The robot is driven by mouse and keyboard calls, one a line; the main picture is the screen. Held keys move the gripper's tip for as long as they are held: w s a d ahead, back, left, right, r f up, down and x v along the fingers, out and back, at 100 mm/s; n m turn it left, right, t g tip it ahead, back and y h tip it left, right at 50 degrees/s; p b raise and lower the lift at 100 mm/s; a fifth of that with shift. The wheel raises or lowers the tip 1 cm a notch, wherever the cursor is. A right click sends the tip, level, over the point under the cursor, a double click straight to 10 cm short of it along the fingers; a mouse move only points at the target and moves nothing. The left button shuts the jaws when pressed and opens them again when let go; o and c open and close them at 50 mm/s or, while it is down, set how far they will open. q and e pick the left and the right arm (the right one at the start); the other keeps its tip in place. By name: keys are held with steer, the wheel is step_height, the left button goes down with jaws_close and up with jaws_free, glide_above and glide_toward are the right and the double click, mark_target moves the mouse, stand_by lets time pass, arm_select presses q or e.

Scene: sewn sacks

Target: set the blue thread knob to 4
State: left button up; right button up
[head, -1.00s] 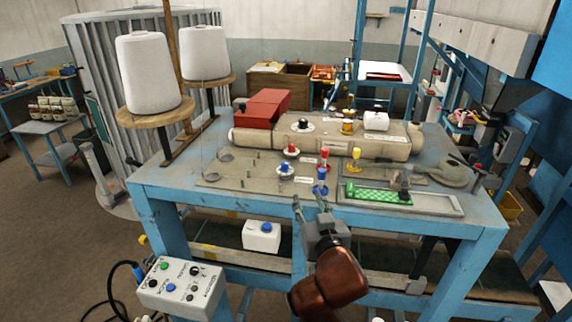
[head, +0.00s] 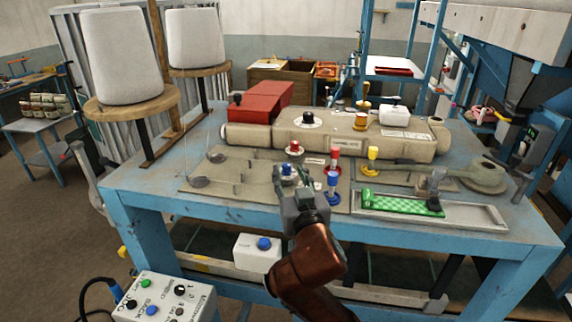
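The blue thread knob (head: 287,169) sits on a pale round dial on the flat plate at the middle of the blue table. The dial's marks and the knob's setting are too small to read. My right gripper (head: 289,178) comes up from below, with its fingertips at the near side of this knob. Its fingers look spread apart, and they hide the near part of the dial. I cannot tell whether they touch the knob. My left gripper is out of view.
A red knob (head: 294,148) on a similar dial stands just behind. Blue (head: 333,183), red (head: 335,156) and yellow (head: 373,156) posts stand close on the right. A tan machine body (head: 340,140) lies behind. Green fabric (head: 400,202) lies in a tray at right.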

mark_target(288, 168)
steer(key=w, duration=0.4)
steer(key=shift+a+f, duration=0.2)
steer(key=shift+a, duration=0.1)
steer(key=shift+w, duration=0.2)
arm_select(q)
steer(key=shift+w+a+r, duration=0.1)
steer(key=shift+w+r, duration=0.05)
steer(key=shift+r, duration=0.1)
arm_select(e)
steer(key=shift+a, duration=0.1)
jaws_close()
